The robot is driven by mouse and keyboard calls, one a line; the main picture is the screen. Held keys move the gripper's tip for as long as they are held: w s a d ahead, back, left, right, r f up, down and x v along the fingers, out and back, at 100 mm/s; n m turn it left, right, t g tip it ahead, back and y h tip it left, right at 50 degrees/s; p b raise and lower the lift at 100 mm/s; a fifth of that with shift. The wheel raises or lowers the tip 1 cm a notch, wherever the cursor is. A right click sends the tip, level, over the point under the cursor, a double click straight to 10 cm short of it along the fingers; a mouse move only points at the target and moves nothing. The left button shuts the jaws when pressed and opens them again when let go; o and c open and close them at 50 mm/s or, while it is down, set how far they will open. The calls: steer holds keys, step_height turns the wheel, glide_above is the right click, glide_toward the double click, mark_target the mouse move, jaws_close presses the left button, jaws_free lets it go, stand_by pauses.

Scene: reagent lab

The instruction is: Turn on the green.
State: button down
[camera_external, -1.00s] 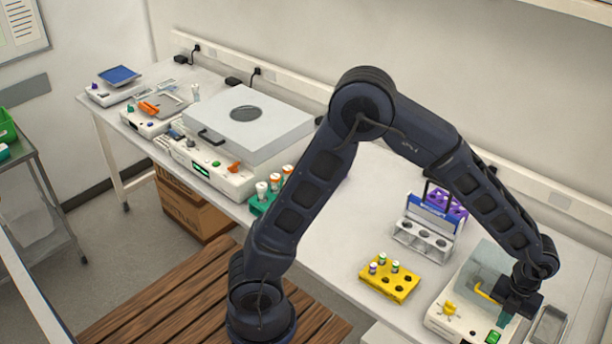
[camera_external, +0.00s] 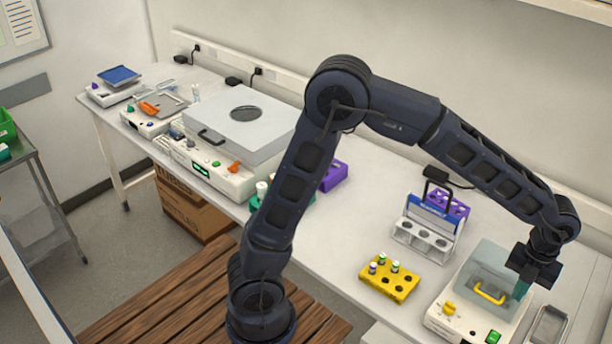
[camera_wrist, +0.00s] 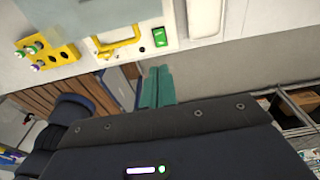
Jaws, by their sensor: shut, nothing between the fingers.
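A green rocker switch (camera_external: 493,337) sits on the front right of a white device (camera_external: 437,318) at the bench's right end. It also shows in the wrist view (camera_wrist: 160,37). Whether it is on or off I cannot tell. The device has a yellow knob (camera_external: 449,308) and a clear lid with a yellow handle (camera_external: 490,293). My gripper (camera_external: 520,291) is shut and empty, above the device's right side, behind and above the switch in the external view. Its teal fingers (camera_wrist: 157,86) point down and are apart from the switch in the wrist view.
A yellow tube rack (camera_external: 388,284) with several vials stands left of the device. A grey rack (camera_external: 425,240) stands behind it. A metal tray (camera_external: 548,328) lies close on the device's right. A larger white machine (camera_external: 235,178) stands at the left.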

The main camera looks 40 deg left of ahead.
mark_target(491, 340)
steer(key=shift+s, duration=0.15)
steer(key=shift+s, duration=0.6)
steer(key=f, duration=0.4)
steer(key=s+f, duration=0.1)
steer(key=f, duration=0.9)
steer(key=shift+s, duration=0.35)
steer(key=shift+s+f, duration=0.1)
steer(key=shift+f, duration=0.1)
